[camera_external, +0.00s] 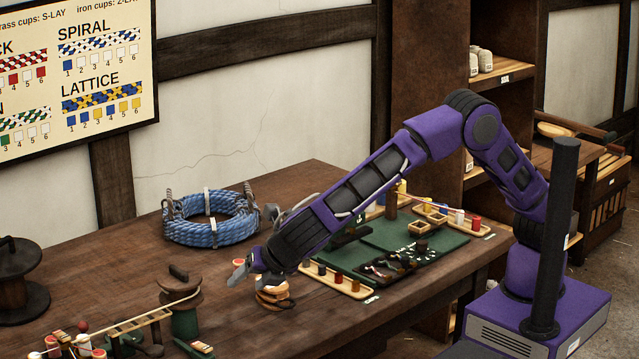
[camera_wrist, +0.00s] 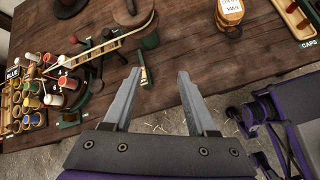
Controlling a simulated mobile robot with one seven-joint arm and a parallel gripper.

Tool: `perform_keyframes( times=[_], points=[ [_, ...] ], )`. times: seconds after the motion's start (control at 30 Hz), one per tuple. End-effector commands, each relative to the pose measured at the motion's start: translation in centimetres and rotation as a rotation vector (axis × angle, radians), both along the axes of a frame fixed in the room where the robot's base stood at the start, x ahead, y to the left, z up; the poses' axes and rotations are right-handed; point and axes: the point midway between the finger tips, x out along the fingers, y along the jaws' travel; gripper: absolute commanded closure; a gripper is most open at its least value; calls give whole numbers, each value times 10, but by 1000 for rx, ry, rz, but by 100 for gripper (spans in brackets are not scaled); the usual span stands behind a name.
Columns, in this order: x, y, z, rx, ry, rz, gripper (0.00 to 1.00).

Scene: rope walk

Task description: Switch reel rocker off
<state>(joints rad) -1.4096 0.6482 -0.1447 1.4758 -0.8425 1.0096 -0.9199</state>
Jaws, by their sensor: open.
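My gripper (camera_external: 240,277) is open and empty, above the left part of the bench. A small green strip with a pale and reddish top (camera_external: 203,348) lies in front of the stand. In the wrist view this strip (camera_wrist: 145,78) is just beside the left fingertip. I cannot tell for sure that it is the rocker, nor its setting.
A wooden ladder-like track (camera_external: 150,321) runs left from the reel stand to several coloured cups (camera_wrist: 45,90). A stacked wooden piece (camera_external: 272,295) stands close by the gripper. A blue rope coil (camera_external: 210,220) lies behind. A caps tray (camera_external: 335,281) is to the right.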

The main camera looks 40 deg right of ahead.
Motion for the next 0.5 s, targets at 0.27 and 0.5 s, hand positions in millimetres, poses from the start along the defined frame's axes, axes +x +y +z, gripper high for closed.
perform_keyframes(
  times=[0.27,0.5],
  points=[
    [-73,54,-85,-296,-288,225,43],
    [-87,65,-98,-353,-375,275,43]
  ],
)
